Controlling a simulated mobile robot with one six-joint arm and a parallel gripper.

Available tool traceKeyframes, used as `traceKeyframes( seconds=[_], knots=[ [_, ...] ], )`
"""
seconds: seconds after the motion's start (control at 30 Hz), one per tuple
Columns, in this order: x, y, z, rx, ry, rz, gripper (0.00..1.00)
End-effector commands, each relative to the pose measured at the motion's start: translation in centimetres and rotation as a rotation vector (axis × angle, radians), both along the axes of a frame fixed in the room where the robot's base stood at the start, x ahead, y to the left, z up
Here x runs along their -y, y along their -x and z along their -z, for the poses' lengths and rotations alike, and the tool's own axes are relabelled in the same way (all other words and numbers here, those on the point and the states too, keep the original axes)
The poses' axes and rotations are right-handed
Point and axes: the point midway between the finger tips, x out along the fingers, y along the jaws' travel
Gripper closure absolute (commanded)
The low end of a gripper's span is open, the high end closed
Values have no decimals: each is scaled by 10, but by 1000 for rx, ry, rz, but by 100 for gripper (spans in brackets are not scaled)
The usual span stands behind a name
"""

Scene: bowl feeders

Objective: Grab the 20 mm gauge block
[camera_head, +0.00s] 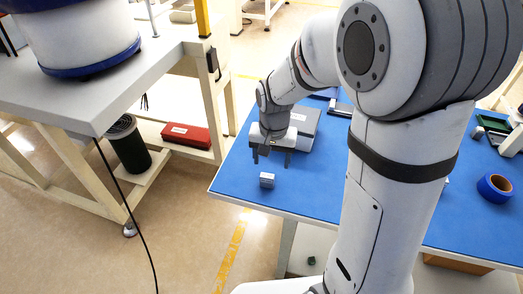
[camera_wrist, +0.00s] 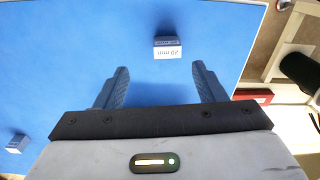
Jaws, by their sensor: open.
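The 20 mm gauge block (camera_head: 267,180) is a small grey block standing on the blue table top, near its front left corner. In the wrist view the block (camera_wrist: 167,48) shows a pale face with "20 mm" upside down, and a darker top. My gripper (camera_head: 271,160) points down just behind and above the block. In the wrist view my gripper (camera_wrist: 160,70) is open and empty. The block appears beyond the fingertips, roughly centred between them, slightly right of the middle. It is not between the fingers.
Another small block (camera_wrist: 17,143) lies at the lower left of the wrist view. A grey case (camera_head: 303,126) lies behind my gripper. A blue tape roll (camera_head: 495,187) lies on the right of the blue table (camera_head: 233,175). A red box (camera_head: 187,135) sits on the left bench's shelf.

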Motion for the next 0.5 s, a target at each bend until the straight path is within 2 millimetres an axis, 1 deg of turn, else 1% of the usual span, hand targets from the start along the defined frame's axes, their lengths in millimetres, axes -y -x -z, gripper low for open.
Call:
traceKeyframes(
  seconds=[0.03,0.2,0.5],
  knots=[
    [-6,-5,10,-13,2,10,36],
    [-15,-13,27,-27,5,36,36],
    [-13,-14,60,-30,6,42,36]
  ],
)
